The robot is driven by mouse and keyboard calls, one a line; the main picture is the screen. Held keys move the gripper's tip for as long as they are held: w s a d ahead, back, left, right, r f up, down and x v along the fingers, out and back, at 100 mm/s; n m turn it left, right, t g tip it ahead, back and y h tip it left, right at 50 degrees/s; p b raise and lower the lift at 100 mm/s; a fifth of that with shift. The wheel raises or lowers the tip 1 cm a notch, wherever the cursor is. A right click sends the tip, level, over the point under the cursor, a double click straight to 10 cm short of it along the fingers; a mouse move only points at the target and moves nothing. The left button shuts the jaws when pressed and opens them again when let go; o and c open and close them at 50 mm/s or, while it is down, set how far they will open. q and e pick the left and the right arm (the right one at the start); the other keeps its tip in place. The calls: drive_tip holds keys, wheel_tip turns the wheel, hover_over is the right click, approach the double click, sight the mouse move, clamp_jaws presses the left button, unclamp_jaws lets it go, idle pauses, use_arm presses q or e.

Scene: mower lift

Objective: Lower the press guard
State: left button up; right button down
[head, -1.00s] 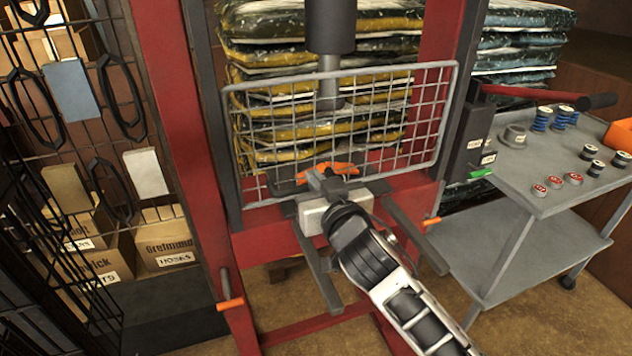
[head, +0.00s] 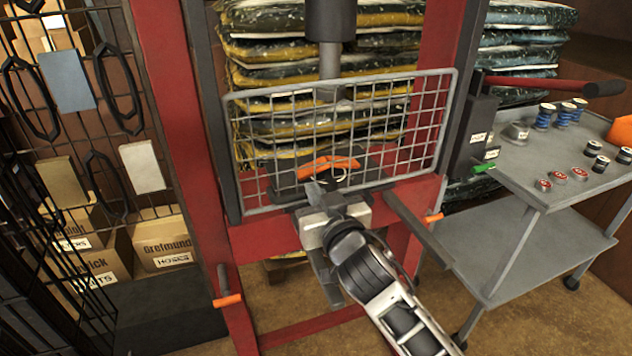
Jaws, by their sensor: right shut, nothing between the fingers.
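The press guard (head: 428,125) is a grey wire-mesh panel in a light frame, hanging across the front of the red press (head: 265,240). Its lower edge is near the press bed. My right gripper (head: 322,188) is shut and empty, in front of the guard's lower middle. Its fingers overlap the guard's lower edge in the picture; I cannot tell if they touch it. An orange piece with dark parts (head: 328,164) shows just above the fingertips, partly hidden by the mesh. My left gripper is out of view.
The press ram (head: 330,62) hangs behind the guard. A grey cart (head: 560,170) with springs and small cylinders stands at the right. A black wire rack (head: 85,130) and boxes (head: 165,243) are at the left. Orange-tipped pegs (head: 228,300) stick out from the press.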

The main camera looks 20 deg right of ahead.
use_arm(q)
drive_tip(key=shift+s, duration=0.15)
use_arm(e)
drive_tip(key=shift+s+f, duration=0.1)
drive_tip(key=shift+f, duration=0.25)
drive_tip(key=s+r+p, duration=0.2)
drive_tip(key=s+r, duration=0.3)
drive_tip(key=s, duration=0.6)
drive_tip(key=s+d+f+n+g, duration=0.1)
drive_tip(key=s+d+f+g, duration=0.1)
drive_tip(key=s+f+g, duration=0.65)
drive_tip(key=s+d+f+n+g, duration=0.15)
drive_tip(key=s+f+g, duration=0.35)
drive_tip(key=s+f, duration=0.6)
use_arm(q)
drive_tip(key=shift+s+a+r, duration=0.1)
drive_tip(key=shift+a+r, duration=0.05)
use_arm(e)
drive_tip(key=w+a+f+t+y, duration=0.2)
drive_tip(key=w+a+f+t, duration=0.2)
drive_tip(key=w+f+t, duration=0.2)
wheel_tip(320, 180, down, 2)
drive_tip(key=shift+w+f, duration=0.1)
drive_tip(key=shift+w, duration=0.15)
